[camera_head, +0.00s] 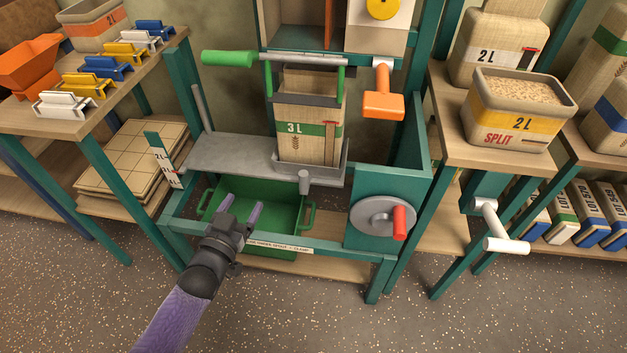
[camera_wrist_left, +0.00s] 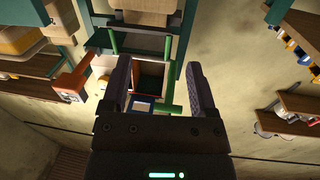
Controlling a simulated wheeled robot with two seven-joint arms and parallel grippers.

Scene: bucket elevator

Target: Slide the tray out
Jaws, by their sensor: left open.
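A grey metal tray (camera_head: 325,177) with a small round knob (camera_head: 304,182) at its front sits at the right end of a grey shelf. A 3L sack (camera_head: 308,125) with a green band stands upright in it. My left gripper (camera_head: 240,206) is open and empty, below and to the left of the knob, in front of a green bin (camera_head: 275,217). Nothing shows held between its fingers in the left wrist view (camera_wrist_left: 160,90). I cannot tell how near it is to the bin. My right gripper is not in view.
The grey shelf (camera_head: 225,155) is bare left of the tray. A wheel (camera_head: 380,217) with a red handle is at the right front. An orange handle (camera_head: 384,105) and a green-gripped bar (camera_head: 229,58) are near the sack. Side tables flank the frame.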

